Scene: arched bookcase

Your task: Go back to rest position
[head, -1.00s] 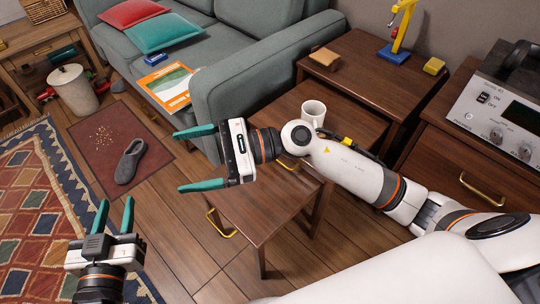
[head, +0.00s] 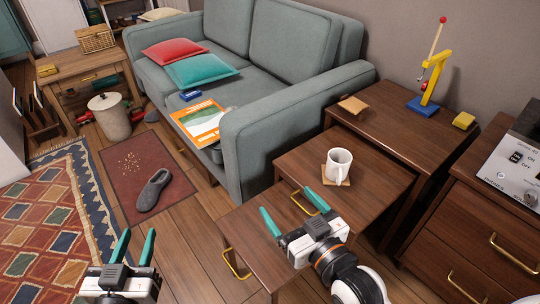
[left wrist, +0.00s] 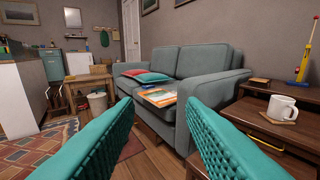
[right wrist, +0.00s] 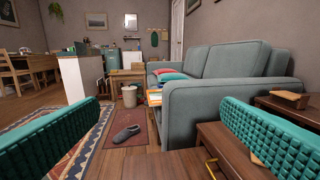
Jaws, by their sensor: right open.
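My left gripper (head: 134,246) is at the lower left of the head view, above the floor. Its teal fingers are apart with nothing between them, as the left wrist view also shows (left wrist: 160,130). My right gripper (head: 292,212) is in front of the nested tables in the head view. Its fingers are open and empty, and the right wrist view shows them wide apart (right wrist: 160,130). A white mug (head: 339,163) stands upright on a small coaster (head: 332,180) on the middle nested table, behind and right of my right gripper and apart from it.
The nested wooden tables (head: 290,162) stand beside the grey sofa (head: 245,140). A drawer cabinet (head: 470,225) is at the right. A slipper (head: 153,190) lies on a dark red mat (head: 120,190). The wooden floor (head: 190,235) between the grippers looks clear.

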